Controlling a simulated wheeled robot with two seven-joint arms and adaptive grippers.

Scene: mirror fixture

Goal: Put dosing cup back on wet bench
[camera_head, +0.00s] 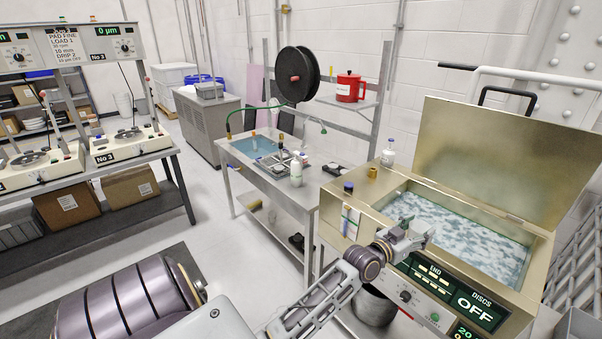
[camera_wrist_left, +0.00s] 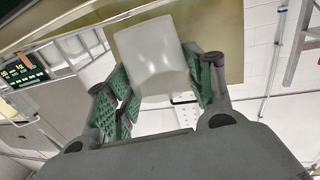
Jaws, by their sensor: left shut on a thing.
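My left gripper (camera_head: 416,236) is in front of the open brass-coloured machine, over its front edge, in the head view. In the left wrist view its green-padded fingers (camera_wrist_left: 160,88) are shut on the dosing cup (camera_wrist_left: 155,50), a plain pale white cup. I cannot make the cup out clearly in the head view. The wet bench (camera_head: 272,187) is taken to be the grey metal table with a blue basin (camera_head: 255,146) and a green curved tap. It stands left of the machine, apart from my gripper. My right gripper is not in view.
The machine (camera_head: 333,194) has a raised lid (camera_head: 490,155) and a foamy blue-white bath (camera_head: 460,235). A white bottle (camera_head: 296,174) and a tray stand on the bench. A dark bucket (camera_head: 373,307) sits below the machine. Floor left of the bench is clear.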

